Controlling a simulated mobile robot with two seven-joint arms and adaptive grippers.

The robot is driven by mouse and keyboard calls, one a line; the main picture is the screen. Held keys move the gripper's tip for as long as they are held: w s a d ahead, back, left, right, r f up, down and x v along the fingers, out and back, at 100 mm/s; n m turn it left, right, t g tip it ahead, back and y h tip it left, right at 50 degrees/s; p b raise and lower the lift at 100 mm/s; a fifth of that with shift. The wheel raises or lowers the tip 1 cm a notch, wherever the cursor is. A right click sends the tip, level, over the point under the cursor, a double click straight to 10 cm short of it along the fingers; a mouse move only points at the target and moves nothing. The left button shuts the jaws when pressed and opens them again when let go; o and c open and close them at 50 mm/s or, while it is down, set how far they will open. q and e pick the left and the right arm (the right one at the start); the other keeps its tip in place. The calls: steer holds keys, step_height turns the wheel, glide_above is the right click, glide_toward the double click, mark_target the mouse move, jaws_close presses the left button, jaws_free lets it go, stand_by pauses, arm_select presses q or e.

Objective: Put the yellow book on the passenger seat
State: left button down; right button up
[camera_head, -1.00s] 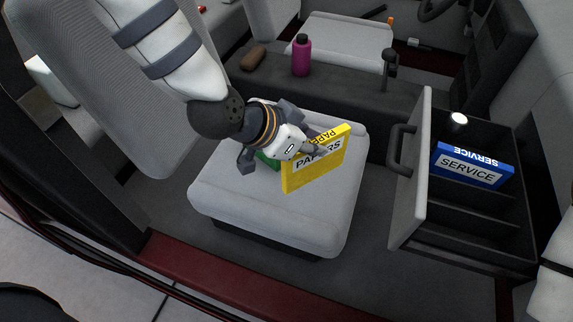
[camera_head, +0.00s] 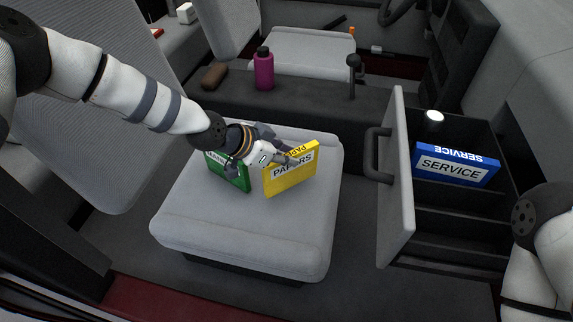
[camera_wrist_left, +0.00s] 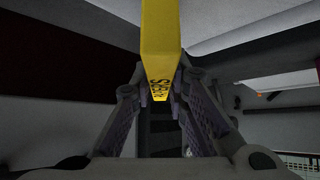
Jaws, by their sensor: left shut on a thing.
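The yellow book (camera_head: 290,181), labelled PAPERS, stands upright over the middle of the grey passenger seat (camera_head: 225,240). Its lower edge is at or just above the cushion; I cannot tell if it touches. My left gripper (camera_head: 288,160) is shut on the book's upper part, coming in from the left. In the left wrist view the yellow book (camera_wrist_left: 160,40) sits between the fingers of the left gripper (camera_wrist_left: 161,92). My right arm shows at the right edge, but its gripper is out of view.
A green book (camera_head: 236,173) stands on the seat just left of the yellow one, partly behind my gripper. An open compartment at right holds a blue SERVICE book (camera_head: 455,166); its grey door (camera_head: 396,215) stands open beside the seat. A pink bottle (camera_head: 264,70) is on the console. The seat's front is clear.

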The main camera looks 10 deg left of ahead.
mark_target(291, 170)
arm_select(q)
step_height(291, 170, down, 2)
steer(key=shift+s+f, duration=0.1)
steer(key=shift+f, duration=0.25)
steer(key=c, duration=1.6)
jaws_free()
steer(key=shift+o, duration=0.2)
steer(key=shift+r, duration=0.1)
